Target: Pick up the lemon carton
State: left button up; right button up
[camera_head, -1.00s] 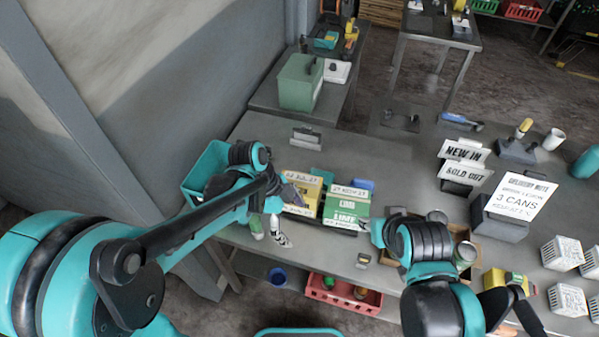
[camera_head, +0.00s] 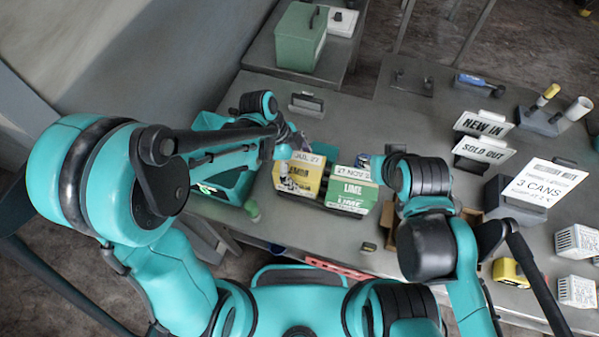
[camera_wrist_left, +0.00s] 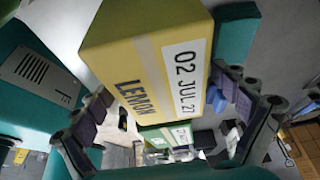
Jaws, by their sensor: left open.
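The lemon carton (camera_head: 299,177) is a yellow box with a white date label, standing left of the green lime carton (camera_head: 350,193) on the grey table. My left gripper (camera_head: 283,141) is at its upper left in the head view, partly hidden by its own wrist. In the left wrist view the lemon carton (camera_wrist_left: 150,60) fills the middle top, with a finger of my open left gripper (camera_wrist_left: 165,108) to each side. I cannot tell whether the fingers touch it. My right arm's end (camera_head: 378,167) is by the lime carton; its fingers do not show clearly.
A teal bin (camera_head: 229,183) is left of the cartons under my left arm. Signs (camera_head: 482,148) and a 3 CANS card (camera_head: 540,184) stand to the right. A green box (camera_head: 301,38) sits behind on another surface. The table's back middle is mostly clear.

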pick_arm(q)
jog(key=shift+x, duration=1.3)
jog(key=shift+w+f+b, duration=0.1)
jog(key=shift+f+b, duration=0.15)
jog(key=shift+b, duration=0.3)
jog(key=shift+c, duration=0.3)
jog(key=c, duration=1.8)
